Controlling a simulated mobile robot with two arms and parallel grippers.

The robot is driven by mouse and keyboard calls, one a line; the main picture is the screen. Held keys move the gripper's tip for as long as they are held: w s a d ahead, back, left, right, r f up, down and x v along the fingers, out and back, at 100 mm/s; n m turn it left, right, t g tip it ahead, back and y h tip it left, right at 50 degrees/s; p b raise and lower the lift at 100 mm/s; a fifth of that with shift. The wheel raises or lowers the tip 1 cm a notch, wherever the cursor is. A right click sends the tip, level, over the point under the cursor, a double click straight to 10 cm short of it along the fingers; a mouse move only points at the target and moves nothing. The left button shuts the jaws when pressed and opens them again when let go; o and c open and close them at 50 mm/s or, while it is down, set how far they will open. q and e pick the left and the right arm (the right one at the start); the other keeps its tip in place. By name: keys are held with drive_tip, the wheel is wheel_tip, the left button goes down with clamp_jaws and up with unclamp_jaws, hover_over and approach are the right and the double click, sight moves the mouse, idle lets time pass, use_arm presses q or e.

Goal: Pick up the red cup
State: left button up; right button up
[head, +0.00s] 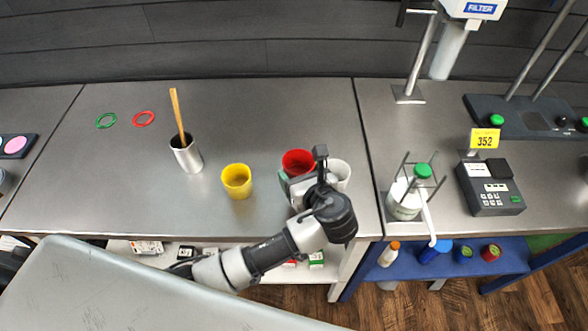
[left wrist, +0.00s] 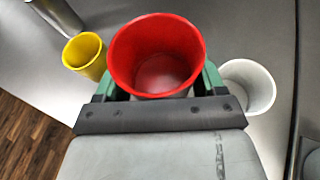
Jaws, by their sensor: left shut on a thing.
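The gripper also shows in the left wrist view (left wrist: 155,85). The gripper hides the lower part of the cup in the head view, so I cannot tell whether its base touches the bench. My right gripper is not in view.
The white cup (head: 339,174) stands close on the right of my gripper. A yellow cup (head: 237,181) and a metal beaker (head: 187,154) with a wooden stick are to the left. A green-capped bottle (head: 405,198) stands in a rack at right.

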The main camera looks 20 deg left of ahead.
use_arm(q)
drive_tip(key=r+v, duration=0.1)
drive_tip(key=v, duration=0.6)
idle(0.3)
drive_tip(key=shift+r, duration=0.1)
drive_tip(key=shift+w, duration=0.1)
idle(0.6)
idle(1.7)
